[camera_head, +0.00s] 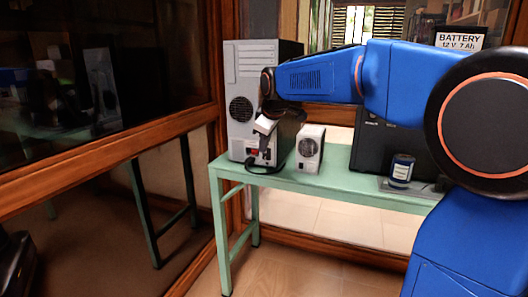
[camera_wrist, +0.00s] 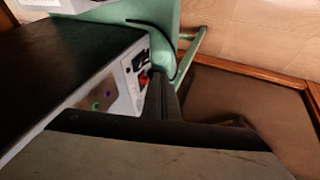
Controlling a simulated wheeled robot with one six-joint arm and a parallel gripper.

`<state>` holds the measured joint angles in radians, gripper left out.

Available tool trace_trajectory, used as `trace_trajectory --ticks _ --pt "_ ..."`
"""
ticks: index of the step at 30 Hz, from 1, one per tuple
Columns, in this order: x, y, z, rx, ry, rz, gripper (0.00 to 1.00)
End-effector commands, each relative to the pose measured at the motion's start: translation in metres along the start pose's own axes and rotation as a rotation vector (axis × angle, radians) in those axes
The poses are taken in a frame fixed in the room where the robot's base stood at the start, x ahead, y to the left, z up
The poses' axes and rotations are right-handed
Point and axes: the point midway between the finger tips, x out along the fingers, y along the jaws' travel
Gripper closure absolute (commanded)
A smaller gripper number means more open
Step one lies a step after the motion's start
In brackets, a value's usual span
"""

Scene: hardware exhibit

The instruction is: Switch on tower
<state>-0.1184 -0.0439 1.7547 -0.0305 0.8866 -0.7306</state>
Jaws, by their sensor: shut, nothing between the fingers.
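A tall pale computer tower (camera_head: 252,60) stands at the left end of the green table, its vented back toward me. A small red switch (camera_wrist: 143,79) sits on that panel beside a black socket (camera_wrist: 138,60). My gripper (camera_head: 264,149) is shut and empty, in front of the panel. In the wrist view its dark fingertips (camera_wrist: 157,82) are close beside the red switch; I cannot tell whether they touch.
A small white box (camera_head: 310,148) with a round grille stands right of the case. A black cable (camera_head: 262,170) lies by the panel. A dark case (camera_head: 385,145) and a small can (camera_head: 401,170) are further right on the green table (camera_head: 340,184). A wood-framed glass pane (camera_head: 110,130) is at left.

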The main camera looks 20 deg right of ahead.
Motion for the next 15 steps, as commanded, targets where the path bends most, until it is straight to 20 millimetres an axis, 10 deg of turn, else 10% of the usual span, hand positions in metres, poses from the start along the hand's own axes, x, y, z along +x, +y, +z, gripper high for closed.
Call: trace_trajectory --ticks 15 --pt "-0.071 0.000 0.000 0.000 -0.001 -0.001 1.00"
